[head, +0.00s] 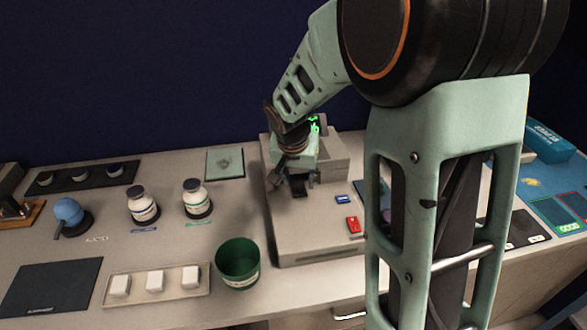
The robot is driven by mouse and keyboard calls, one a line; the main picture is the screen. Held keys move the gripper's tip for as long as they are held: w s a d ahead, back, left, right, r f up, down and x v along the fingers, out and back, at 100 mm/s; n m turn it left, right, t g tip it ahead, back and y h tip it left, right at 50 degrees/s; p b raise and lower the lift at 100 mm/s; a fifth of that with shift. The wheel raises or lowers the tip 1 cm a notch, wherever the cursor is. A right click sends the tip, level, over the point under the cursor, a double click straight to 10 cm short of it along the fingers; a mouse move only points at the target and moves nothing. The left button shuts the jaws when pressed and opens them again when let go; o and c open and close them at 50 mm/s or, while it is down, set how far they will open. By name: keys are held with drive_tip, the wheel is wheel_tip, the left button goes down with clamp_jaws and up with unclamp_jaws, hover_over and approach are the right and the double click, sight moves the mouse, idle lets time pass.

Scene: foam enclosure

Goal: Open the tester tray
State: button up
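The tester appears to be the grey machine (310,235) in the middle of the table, with a raised back part and a lower front. A red button (353,225) and a blue button (342,199) sit on its top at the right. My gripper (294,188) is over the left part of the machine's top, pointing down. Its fingers are small and dark, and I cannot tell how far apart they are or whether they touch the machine. No tray standing out of the machine shows. My arm hides the machine's right side.
A green bin (238,262) stands close to the machine's left. A tray with white blocks (157,285), two capped bottles (143,204) (196,199) and a blue bulb (69,212) are further left. Coloured pads (555,214) and a blue box (548,143) lie at the right.

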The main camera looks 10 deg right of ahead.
drive_tip(key=shift+x, duration=0.75)
drive_tip(key=shift+c, duration=0.4)
clamp_jaws()
